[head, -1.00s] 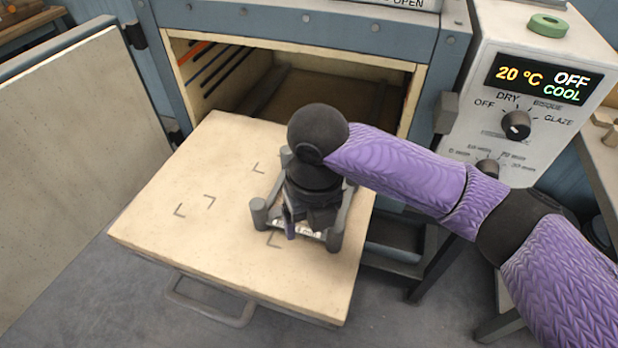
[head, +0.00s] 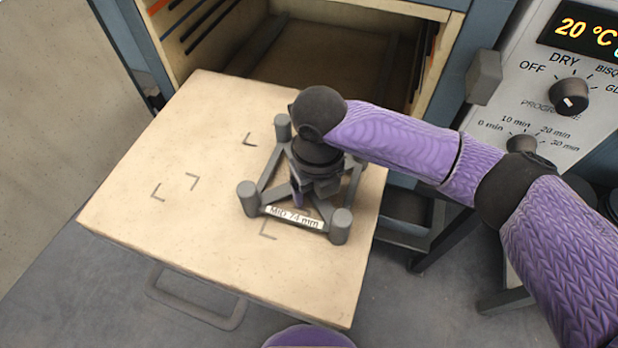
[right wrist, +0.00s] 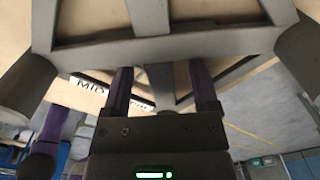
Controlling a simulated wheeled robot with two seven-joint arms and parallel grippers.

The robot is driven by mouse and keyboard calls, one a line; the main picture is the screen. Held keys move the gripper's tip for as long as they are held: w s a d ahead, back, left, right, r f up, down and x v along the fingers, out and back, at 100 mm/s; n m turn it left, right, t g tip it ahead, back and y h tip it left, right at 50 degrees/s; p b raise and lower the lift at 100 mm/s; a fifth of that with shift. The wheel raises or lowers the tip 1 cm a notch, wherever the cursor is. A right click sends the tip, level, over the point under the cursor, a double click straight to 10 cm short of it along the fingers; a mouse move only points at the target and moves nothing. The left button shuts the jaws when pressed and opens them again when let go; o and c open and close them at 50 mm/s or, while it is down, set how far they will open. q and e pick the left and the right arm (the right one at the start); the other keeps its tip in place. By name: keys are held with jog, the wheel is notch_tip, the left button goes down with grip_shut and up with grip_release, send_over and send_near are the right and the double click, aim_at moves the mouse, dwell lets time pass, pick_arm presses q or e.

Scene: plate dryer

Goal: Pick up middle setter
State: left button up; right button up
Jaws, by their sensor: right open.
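The middle setter (head: 293,217) is a grey triangular frame with corner posts and a white label reading MID 74 mm. It sits on the cream board in front of the dryer's opening. My right gripper (head: 308,196) points down into the middle of the setter and hides part of it. In the right wrist view the two purple fingers of my right gripper (right wrist: 162,88) are apart, with a grey strut of the setter (right wrist: 150,18) running between them. Whether the fingers touch it I cannot tell. My left gripper is not in view.
The cream board (head: 125,215) has dark corner marks and free room left of the setter. The open dryer chamber (head: 330,60) is behind it. A control panel with knobs (head: 568,97) stands at right. A loop handle (head: 195,312) hangs below the board.

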jog(key=shift+r, duration=0.15)
jog(key=shift+c, duration=0.4)
grip_shut()
dwell(0.8)
